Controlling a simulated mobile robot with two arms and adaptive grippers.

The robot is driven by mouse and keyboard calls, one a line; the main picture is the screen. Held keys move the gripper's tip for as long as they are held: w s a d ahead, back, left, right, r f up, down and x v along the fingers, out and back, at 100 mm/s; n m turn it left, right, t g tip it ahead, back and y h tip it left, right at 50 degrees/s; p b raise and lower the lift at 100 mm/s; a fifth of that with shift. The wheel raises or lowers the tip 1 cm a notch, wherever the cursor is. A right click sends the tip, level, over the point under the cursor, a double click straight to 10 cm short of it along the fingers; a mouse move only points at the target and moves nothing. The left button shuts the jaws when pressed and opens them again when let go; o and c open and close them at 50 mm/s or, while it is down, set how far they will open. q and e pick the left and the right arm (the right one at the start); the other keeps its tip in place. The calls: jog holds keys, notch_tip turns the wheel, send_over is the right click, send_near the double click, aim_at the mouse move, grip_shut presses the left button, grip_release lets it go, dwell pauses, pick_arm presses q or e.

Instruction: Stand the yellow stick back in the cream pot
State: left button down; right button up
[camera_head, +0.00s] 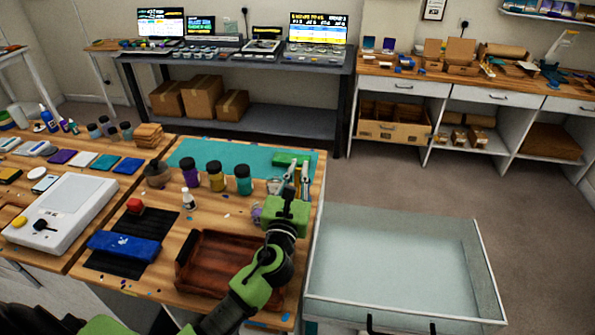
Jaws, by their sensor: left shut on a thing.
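My left gripper (298,173) is over the far right part of the wooden bench, its fingers pointing away from me. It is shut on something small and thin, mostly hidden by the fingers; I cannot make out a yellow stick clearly. A small pale container (274,186), possibly the cream pot, stands just left of the fingers and is partly hidden. I cannot tell whether it touches the gripper. My right gripper is not in view.
A brown tray (205,262) lies nearer. A pale open-topped box (400,255) is right of the bench.

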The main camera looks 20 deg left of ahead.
aim_at(298, 192)
pick_arm(q)
notch_tip(298, 192, down, 8)
jog(key=b, duration=0.5)
jog(key=shift+r+b, duration=0.15)
jog(key=shift+b, duration=0.25)
jog(key=c, duration=2)
grip_release()
